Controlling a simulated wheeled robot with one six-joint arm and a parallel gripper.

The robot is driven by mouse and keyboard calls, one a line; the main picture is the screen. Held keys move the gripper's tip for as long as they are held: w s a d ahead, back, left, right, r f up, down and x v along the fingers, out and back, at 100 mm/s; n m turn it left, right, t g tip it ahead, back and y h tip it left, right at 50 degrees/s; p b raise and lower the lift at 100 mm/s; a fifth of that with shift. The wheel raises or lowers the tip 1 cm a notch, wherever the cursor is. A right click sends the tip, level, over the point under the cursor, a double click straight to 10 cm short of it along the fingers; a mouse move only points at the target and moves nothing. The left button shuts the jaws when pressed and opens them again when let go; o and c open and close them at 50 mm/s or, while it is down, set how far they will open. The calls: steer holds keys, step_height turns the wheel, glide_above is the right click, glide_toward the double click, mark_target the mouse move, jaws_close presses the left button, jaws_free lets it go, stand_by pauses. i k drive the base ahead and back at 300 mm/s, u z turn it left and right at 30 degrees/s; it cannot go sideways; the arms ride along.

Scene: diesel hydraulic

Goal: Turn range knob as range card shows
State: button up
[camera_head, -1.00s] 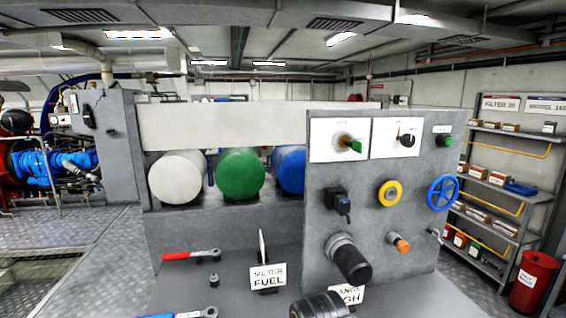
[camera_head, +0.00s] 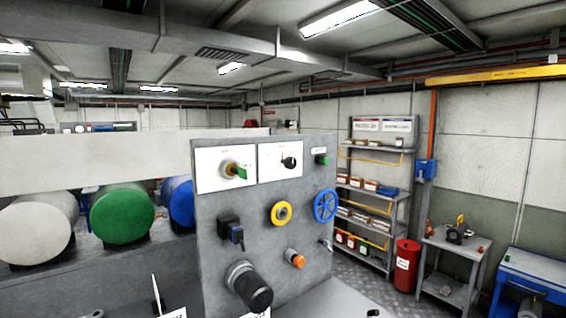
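A grey control panel (camera_head: 209,265) stands in the middle. Its upper left white plate (camera_head: 206,183) carries a knob with a green handle (camera_head: 238,173) pointing right and slightly down. The white plate (camera_head: 268,172) beside it carries a small black knob (camera_head: 289,162). The print on both plates is too small to read, so I cannot tell which is the range knob. My gripper is not in view.
The panel also bears a yellow ring button (camera_head: 281,214), a blue handwheel (camera_head: 325,205), a black switch (camera_head: 231,230), an orange-tipped knob (camera_head: 296,259) and a thick black-ended cylinder (camera_head: 249,286). White, green (camera_head: 122,213) and blue drums lie left. Shelves and a red bin (camera_head: 406,265) stand right.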

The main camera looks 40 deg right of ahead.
mark_target(290, 163)
steer(key=z, duration=1.15)
steer(key=k, duration=1.3)
steer(key=z, duration=0.8)
steer(key=i, duration=1.2)
steer(key=u, duration=0.5)
